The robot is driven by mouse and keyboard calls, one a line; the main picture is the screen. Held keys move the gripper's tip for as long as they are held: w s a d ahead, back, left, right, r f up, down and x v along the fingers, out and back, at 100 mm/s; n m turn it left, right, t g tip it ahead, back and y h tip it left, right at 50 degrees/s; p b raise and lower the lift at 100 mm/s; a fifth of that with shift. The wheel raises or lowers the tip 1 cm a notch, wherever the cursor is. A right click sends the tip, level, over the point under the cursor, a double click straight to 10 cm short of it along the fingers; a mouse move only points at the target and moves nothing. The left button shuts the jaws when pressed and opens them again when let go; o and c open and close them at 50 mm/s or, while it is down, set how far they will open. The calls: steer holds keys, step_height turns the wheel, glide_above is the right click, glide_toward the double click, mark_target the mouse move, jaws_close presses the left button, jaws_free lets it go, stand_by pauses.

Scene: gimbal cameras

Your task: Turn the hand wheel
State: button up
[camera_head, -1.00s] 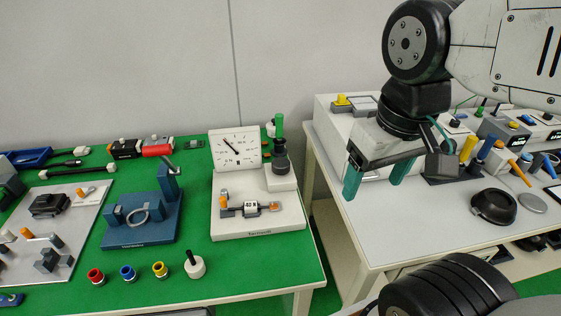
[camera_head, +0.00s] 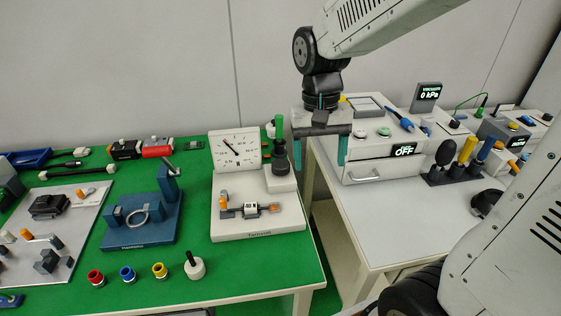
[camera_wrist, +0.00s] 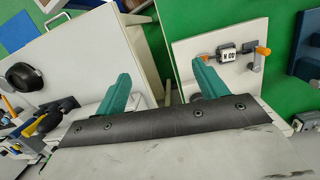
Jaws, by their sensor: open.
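The likely hand wheel (camera_head: 281,164) is a black round part on the white test stand, with an upright green handle (camera_head: 279,128) above it. The stand (camera_head: 257,224) carries a dial (camera_head: 236,149) and a small clamped specimen. My gripper (camera_head: 319,160) points down with its teal fingers apart and empty. In the head view it is just right of the green handle, without visible contact. In the wrist view my open gripper (camera_wrist: 160,80) is beside the stand (camera_wrist: 225,75); the hand wheel does not show there.
A blue fixture (camera_head: 140,232) stands left of the stand on the green table (camera_head: 230,274). Coloured small parts line its front. A white box with an OFF display (camera_head: 390,160) stands on the right table (camera_head: 385,230). A gap separates the tables.

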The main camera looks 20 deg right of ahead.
mark_target(281, 163)
steer(key=w+f+m, duration=0.2)
steer(key=w+m, duration=0.1)
steer(key=w, duration=0.3)
steer(key=w+a+f+m+t, duration=0.1)
steer(key=w+f+m, duration=0.2)
steer(key=w, duration=0.2)
steer(key=w+f+m, duration=0.2)
steer(key=w+m, duration=0.1)
steer(key=w, duration=0.3)
steer(key=shift+w+a+f+m, duration=0.15)
steer(key=shift+w+a+m, duration=0.15)
steer(key=shift+a, duration=0.05)
steer(key=shift+w+m+t, duration=0.3)
steer(key=shift+m+t, duration=0.1)
steer(key=shift+m, duration=0.4)
step_height(281, 163, down, 8)
steer(key=shift+r, duration=0.15)
steer(key=c, duration=1)
